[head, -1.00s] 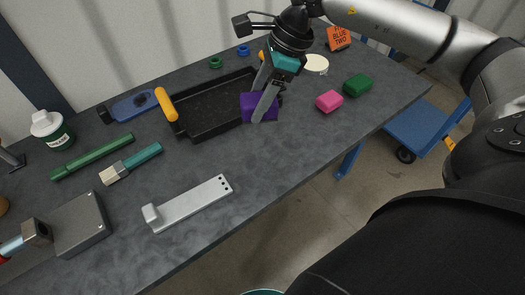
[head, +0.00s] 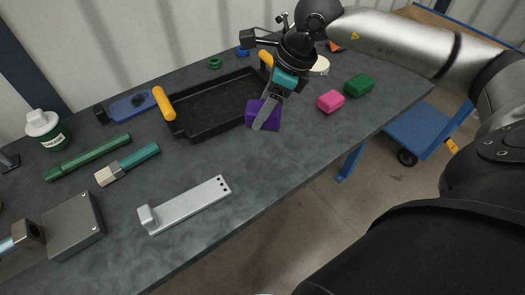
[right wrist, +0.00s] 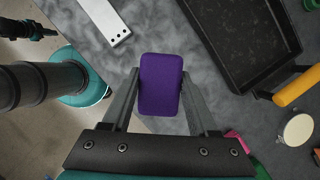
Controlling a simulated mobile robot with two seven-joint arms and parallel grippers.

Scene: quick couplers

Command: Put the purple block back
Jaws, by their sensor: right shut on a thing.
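The purple block (head: 263,114) is held between the fingers of my right gripper (head: 268,112), just right of the black tray's near right corner in the head view. In the right wrist view the purple block (right wrist: 160,85) sits between the two fingers of the right gripper (right wrist: 160,98), which is shut on it. The block looks tilted and seems to be above the table, though the height is hard to judge. A pink block (head: 330,101) and a green block (head: 358,85) lie on the table to the right.
The black tray (head: 200,127) with yellow handles is empty. A metal bracket (head: 185,204), a brush (head: 128,165), a green marker (head: 88,157) and a grey box (head: 75,226) lie left and in front. The table (head: 265,170) is bare before the pink block.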

